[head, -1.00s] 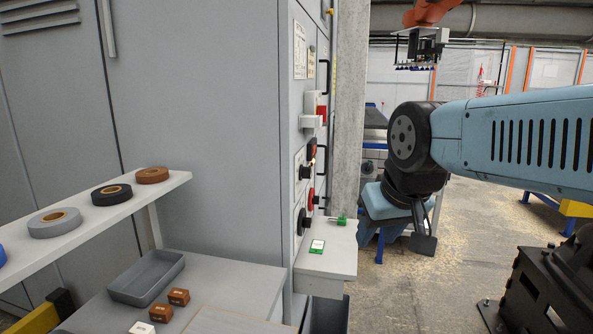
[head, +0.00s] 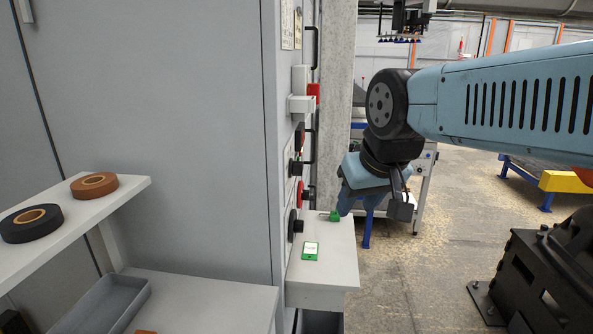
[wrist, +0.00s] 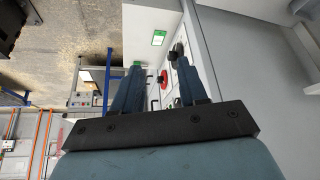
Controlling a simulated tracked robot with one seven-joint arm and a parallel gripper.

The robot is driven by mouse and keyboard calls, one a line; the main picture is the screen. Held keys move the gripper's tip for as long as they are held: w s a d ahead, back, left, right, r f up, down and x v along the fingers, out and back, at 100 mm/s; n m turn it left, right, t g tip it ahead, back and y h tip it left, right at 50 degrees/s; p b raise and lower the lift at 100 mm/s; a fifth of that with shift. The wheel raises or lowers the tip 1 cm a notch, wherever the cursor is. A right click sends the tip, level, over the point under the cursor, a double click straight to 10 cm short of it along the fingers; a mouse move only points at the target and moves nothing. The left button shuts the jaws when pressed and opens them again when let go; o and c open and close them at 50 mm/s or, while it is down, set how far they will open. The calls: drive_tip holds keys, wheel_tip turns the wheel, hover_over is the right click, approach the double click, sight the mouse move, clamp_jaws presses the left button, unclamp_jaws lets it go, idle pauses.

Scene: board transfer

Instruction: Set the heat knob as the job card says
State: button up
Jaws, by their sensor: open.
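The grey cabinet's control face shows edge-on in the head view, with an upper black knob (head: 295,168), a lower black knob (head: 295,225) and a red knob between them. I cannot tell which is the heat knob, and their settings are not readable. A green-edged white card (head: 311,250) lies on the small shelf below; its text is too small to read. The wrist view also shows the card (wrist: 159,38), the red knob (wrist: 163,77) and a black knob (wrist: 178,50). My gripper (wrist: 159,67) is open and empty, its fingers apart, pointing toward the panel.
Handles and a grey box stick out higher on the panel. A left shelf holds black (head: 32,223) and brown (head: 94,185) tape rolls.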

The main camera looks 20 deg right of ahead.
drive_tip(key=o, duration=0.3)
drive_tip(key=shift+f, duration=0.1)
drive_tip(key=shift+o, duration=1)
drive_tip(key=shift+w+a+f+n+g+y, duration=0.35)
drive_tip(key=shift+w+f+n+g+y, duration=0.1)
drive_tip(key=shift+f+g, duration=0.15)
drive_tip(key=shift+w+a+f+n+g+y, duration=0.35)
drive_tip(key=shift+f+g+y, duration=0.1)
drive_tip(key=shift+g, duration=0.15)
drive_tip(key=n+t+y, duration=0.5)
drive_tip(key=n+y, duration=0.4)
drive_tip(key=y, duration=0.5)
approach(297, 168)
drive_tip(key=x, duration=0.3)
drive_tip(key=w+x, duration=0.1)
drive_tip(key=x, duration=0.1)
drive_tip(key=f+x, duration=0.1)
drive_tip(key=x, duration=0.2)
drive_tip(key=shift+w, duration=0.35)
